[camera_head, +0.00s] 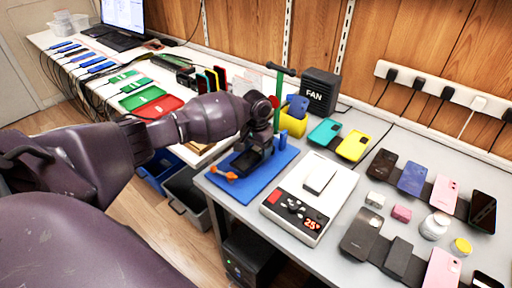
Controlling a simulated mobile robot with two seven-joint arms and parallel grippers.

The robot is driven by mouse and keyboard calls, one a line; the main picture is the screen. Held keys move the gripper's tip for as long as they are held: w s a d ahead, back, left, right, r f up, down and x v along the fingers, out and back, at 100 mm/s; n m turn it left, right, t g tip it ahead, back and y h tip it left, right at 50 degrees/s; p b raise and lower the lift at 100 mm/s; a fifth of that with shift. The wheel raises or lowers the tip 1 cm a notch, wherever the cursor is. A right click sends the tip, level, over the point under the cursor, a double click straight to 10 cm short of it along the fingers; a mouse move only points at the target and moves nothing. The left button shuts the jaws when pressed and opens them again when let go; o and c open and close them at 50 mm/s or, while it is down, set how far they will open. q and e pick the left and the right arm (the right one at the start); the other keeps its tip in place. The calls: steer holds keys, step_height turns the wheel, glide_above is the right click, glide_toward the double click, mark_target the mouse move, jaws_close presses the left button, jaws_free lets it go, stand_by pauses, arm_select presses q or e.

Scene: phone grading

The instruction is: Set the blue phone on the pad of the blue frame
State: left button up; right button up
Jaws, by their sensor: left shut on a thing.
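The blue frame (268,183) lies on the left part of the grey table, with orange clips (229,176) and a green post behind it. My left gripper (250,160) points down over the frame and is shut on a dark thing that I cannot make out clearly. The gripper and wrist hide much of the pad. A blue phone (298,104) leans on a yellow block (293,124) just behind the frame. Another blue phone (411,177) lies in the row at the right. My right gripper is not in view.
Teal (325,131) and yellow (354,146) cases, a black fan box (318,92) and several phones occupy the table. The green post (278,105) rises close to my wrist.

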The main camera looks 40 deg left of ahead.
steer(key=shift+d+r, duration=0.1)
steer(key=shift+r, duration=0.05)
arm_select(q)
steer(key=o, duration=1)
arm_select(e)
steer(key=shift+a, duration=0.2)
arm_select(q)
steer(key=shift+r, duration=0.25)
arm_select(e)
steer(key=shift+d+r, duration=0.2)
arm_select(q)
steer(key=shift+r+p, duration=0.35)
steer(key=shift+p, duration=0.2)
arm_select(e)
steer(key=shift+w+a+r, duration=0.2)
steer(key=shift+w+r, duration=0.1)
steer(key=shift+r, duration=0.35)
arm_select(q)
steer(key=shift+r, duration=0.15)
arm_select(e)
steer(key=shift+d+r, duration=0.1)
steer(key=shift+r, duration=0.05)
arm_select(q)
step_height(320, 180, up, 7)
steer(key=p, duration=0.5)
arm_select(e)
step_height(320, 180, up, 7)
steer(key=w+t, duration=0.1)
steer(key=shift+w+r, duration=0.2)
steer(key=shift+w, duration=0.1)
